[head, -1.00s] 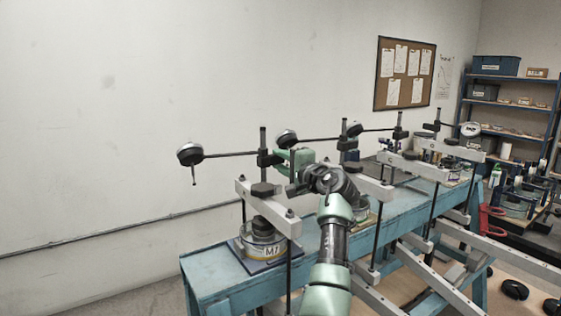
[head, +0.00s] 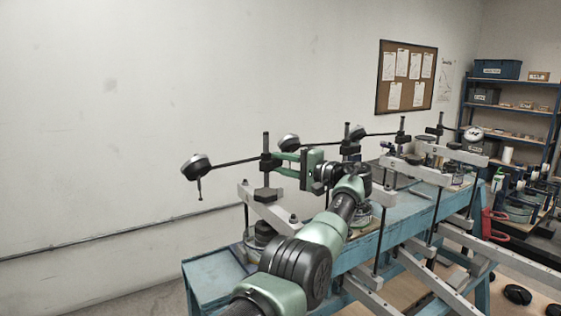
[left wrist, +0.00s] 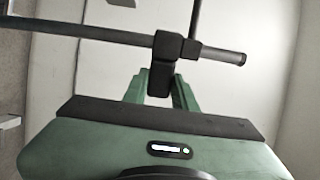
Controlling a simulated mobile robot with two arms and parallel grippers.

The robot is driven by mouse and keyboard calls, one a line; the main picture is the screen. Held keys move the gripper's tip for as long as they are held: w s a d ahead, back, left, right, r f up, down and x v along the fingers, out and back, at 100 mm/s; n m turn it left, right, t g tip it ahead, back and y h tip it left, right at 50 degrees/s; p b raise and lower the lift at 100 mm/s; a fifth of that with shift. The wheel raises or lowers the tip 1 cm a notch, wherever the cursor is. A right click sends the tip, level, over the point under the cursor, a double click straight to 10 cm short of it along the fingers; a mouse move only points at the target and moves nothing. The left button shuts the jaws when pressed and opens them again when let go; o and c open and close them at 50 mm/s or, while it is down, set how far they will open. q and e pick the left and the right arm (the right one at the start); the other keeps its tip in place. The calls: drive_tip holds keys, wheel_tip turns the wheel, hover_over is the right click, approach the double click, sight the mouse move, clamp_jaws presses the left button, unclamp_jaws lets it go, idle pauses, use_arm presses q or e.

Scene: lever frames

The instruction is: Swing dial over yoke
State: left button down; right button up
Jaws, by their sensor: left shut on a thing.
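The nearest dial (head: 196,167) is a dark round gauge with a pale face rim and a thin stem hanging down. It sits at the left end of a black rod, out to the left of its stand. The rod runs to a black clamp (head: 267,160) on an upright post. My left gripper (head: 284,164) is shut on the lower block of this clamp, which shows between the green fingers in the left wrist view (left wrist: 160,80). The yoke, a pale crossbar (head: 275,214) with a black knob, lies below; my arm hides part of it. My right gripper is not in view.
Similar stands with dials (head: 289,141) continue back along the blue bench (head: 212,280). Their posts and rods are close beyond my gripper. A shelf (head: 512,107) and red-handled tool (head: 489,223) are at the right. Space left of the bench is clear up to the wall.

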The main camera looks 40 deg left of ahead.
use_arm(q)
drive_tip(key=shift+w+r, duration=0.1)
drive_tip(key=shift+r, duration=0.1)
drive_tip(key=c, duration=1.2)
unclamp_jaws()
drive_tip(key=shift+c, duration=0.2)
drive_tip(key=shift+o, duration=0.6)
drive_tip(key=shift+f, duration=0.15)
drive_tip(key=shift+d+f, duration=0.1)
drive_tip(key=shift+d, duration=0.05)
drive_tip(key=d+b, duration=0.2)
drive_tip(key=d, duration=0.5)
drive_tip(key=shift+w+d+b, duration=0.15)
drive_tip(key=shift+w+b, duration=0.25)
drive_tip(key=shift+w, duration=0.05)
